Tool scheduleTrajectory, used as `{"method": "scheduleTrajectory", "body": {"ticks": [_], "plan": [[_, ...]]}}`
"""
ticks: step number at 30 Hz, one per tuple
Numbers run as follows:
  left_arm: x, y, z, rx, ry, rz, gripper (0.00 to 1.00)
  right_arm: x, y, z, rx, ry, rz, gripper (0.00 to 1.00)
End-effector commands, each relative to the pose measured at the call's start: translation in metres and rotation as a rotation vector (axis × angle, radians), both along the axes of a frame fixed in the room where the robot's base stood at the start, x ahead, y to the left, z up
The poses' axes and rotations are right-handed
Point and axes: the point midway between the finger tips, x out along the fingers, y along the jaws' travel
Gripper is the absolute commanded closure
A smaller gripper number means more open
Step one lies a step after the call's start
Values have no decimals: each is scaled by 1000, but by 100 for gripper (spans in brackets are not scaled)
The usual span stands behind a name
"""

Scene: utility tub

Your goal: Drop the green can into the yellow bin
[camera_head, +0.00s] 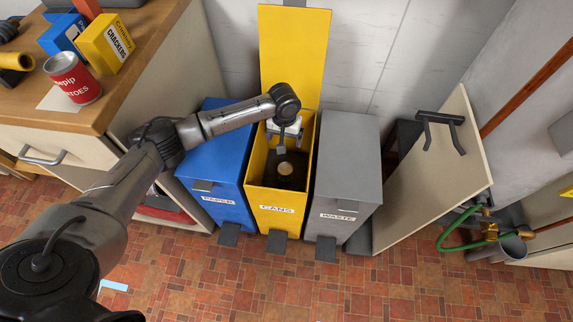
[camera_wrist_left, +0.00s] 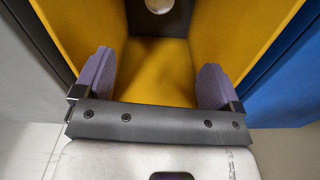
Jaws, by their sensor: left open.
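The yellow bin (camera_head: 252,185), labelled CANS, stands between a blue and a grey bin, its lid (camera_head: 292,55) raised against the wall. A round pale can end, likely the green can (camera_head: 285,169), shows down inside the bin; its side is too dark to tell the colour. The same can end shows at the top of the left wrist view (camera_wrist_left: 158,5). My left gripper (camera_head: 283,143) points down at the bin's mouth. Its two purple-grey fingers are apart with nothing between them (camera_wrist_left: 157,80), away from the can. My right gripper is not in view.
The blue PAPER bin (camera_head: 215,160) and grey WASTE bin (camera_head: 345,160) are closed on either side. A red can (camera_head: 73,78) and a crackers box (camera_head: 105,44) stand on the counter (camera_head: 140,50). A cabinet door (camera_head: 430,175) stands open at right.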

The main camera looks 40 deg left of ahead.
Motion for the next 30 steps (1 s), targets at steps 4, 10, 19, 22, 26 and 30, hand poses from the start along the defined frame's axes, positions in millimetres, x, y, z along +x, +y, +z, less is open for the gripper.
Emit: {"method": "scheduleTrajectory", "body": {"ticks": [4,10,19,22,26,30], "plan": [[0,0,3,0,0,0,10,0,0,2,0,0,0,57],[0,0,30,0,-1,0,10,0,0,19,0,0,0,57],[0,0,90,0,-1,0,10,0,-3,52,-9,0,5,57],[0,0,106,0,-1,0,10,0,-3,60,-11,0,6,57],[0,0,122,-1,0,0,10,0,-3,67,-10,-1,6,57],[0,0,133,0,0,0,10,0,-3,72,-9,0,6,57]]}}
